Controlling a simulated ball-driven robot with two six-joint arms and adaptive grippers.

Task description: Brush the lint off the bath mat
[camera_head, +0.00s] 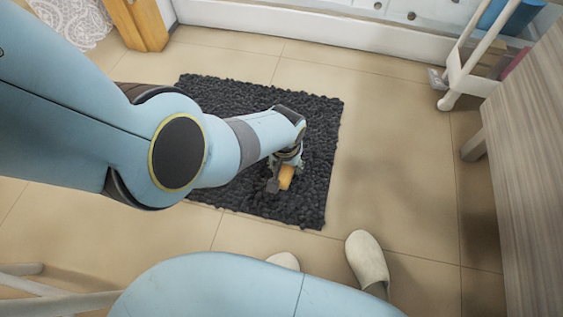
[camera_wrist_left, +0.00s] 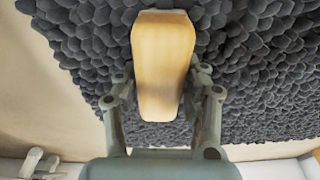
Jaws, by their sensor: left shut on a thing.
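The dark grey, shaggy bath mat (camera_head: 314,132) lies flat on the tiled floor in the head view. It fills much of the left wrist view (camera_wrist_left: 255,95). My left gripper (camera_head: 280,179) is low over the mat's right part, shut on a brush with an orange-tan wooden body (camera_head: 287,176). In the left wrist view the brush (camera_wrist_left: 163,62) sits between the two fingers of my left gripper (camera_wrist_left: 163,95). Its underside is hidden, so I cannot tell whether it touches the mat. I cannot make out lint. My right gripper is out of view.
A pair of pale slippers (camera_head: 367,258) is on the floor in front of the mat. A wooden cabinet (camera_head: 535,150) stands at the right, and a white-legged stand (camera_head: 462,75) is at the upper right. Bare tile lies right of the mat.

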